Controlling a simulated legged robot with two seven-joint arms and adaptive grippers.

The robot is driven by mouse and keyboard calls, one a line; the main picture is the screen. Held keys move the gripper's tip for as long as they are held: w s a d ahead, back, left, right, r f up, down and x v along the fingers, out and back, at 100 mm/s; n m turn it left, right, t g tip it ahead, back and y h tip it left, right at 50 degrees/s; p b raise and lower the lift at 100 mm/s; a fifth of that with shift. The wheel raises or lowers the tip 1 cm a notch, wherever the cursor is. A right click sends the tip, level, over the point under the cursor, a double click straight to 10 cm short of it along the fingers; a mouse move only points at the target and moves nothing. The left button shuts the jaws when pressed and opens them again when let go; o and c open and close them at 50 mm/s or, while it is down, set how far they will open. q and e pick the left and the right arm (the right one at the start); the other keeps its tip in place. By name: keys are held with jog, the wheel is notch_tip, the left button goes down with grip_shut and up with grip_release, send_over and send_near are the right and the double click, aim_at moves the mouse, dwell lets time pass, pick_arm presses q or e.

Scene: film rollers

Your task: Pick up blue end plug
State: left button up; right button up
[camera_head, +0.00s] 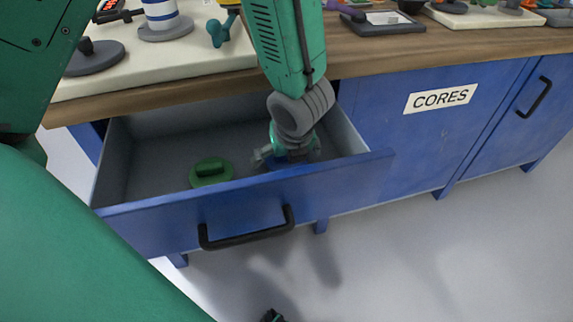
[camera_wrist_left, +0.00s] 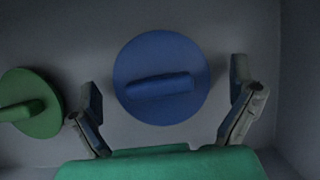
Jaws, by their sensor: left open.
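The blue end plug (camera_wrist_left: 145,105) is a round blue disc with a raised bar grip, lying flat on the drawer floor. In the left wrist view it sits between and just beyond the two spread fingers of my left gripper (camera_wrist_left: 166,118), which is open and empty. In the head view my left gripper (camera_head: 283,156) reaches down inside the open drawer, on its right side. It hides most of the blue plug there, and only a sliver of blue shows by the fingers. My right gripper is not clearly seen.
A green end plug (camera_head: 210,172) lies left of the gripper in the drawer, also in the left wrist view (camera_wrist_left: 40,108). The open blue drawer (camera_head: 160,225) has walls close to the gripper. The worktop (camera_head: 400,52) above holds several parts. A cabinet labelled CORES (camera_head: 440,98) stands right.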

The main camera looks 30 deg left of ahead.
pick_arm(q)
jog(key=shift+d, duration=0.15)
jog(key=shift+c, duration=0.5)
jog(key=c, duration=1.1)
jog(key=shift+o, duration=0.2)
